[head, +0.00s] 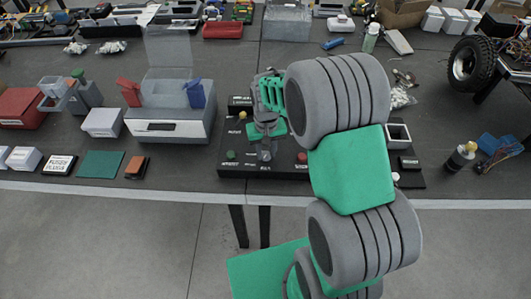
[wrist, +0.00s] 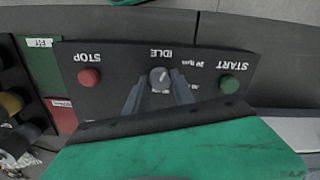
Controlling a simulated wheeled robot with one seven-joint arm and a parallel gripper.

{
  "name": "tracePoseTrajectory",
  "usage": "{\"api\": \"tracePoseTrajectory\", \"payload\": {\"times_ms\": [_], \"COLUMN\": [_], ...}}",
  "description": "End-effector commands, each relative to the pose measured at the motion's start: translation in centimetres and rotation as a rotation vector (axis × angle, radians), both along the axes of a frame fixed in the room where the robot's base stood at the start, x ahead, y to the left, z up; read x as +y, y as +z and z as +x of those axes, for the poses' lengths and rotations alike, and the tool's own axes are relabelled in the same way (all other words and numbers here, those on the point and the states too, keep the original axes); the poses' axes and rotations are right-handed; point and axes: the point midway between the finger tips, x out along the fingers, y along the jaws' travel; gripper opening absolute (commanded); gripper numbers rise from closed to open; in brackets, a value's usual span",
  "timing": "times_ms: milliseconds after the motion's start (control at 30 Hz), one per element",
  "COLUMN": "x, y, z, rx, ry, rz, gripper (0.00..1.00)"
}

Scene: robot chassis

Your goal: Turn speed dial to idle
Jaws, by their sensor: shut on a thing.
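The speed dial (wrist: 160,76), a round grey knob with a light pointer mark, sits on the black control panel (wrist: 120,62) in the wrist view. IDLE is printed above it and a "20 rpm" mark lies to its upper right; the lettering is upside down. The pointer seems to lean up and slightly right, but it is small. My gripper (wrist: 160,92) has its two dark fingers on either side of the dial, shut on it. In the head view my gripper (head: 265,152) reaches down onto the panel (head: 240,171) and hides the dial.
A red STOP button (wrist: 90,77) and a green START button (wrist: 228,84) flank the dial, close to the fingers. A grey machine with a clear lid (head: 170,122) stands left of the panel.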

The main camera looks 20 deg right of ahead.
Motion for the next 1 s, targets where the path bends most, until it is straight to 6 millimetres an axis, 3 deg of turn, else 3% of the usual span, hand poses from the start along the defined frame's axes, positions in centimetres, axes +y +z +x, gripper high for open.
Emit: {"api": "tracePoseTrajectory", "payload": {"times_ms": [500,1000], "x": [0.02,0.00], "y": [0.04,0.11], "z": [0.12,0.12], "rx": [-0.004,-0.004], "ry": [0.345,0.407], "rz": [0.000,-0.001], "gripper": [0.00,0.00]}}
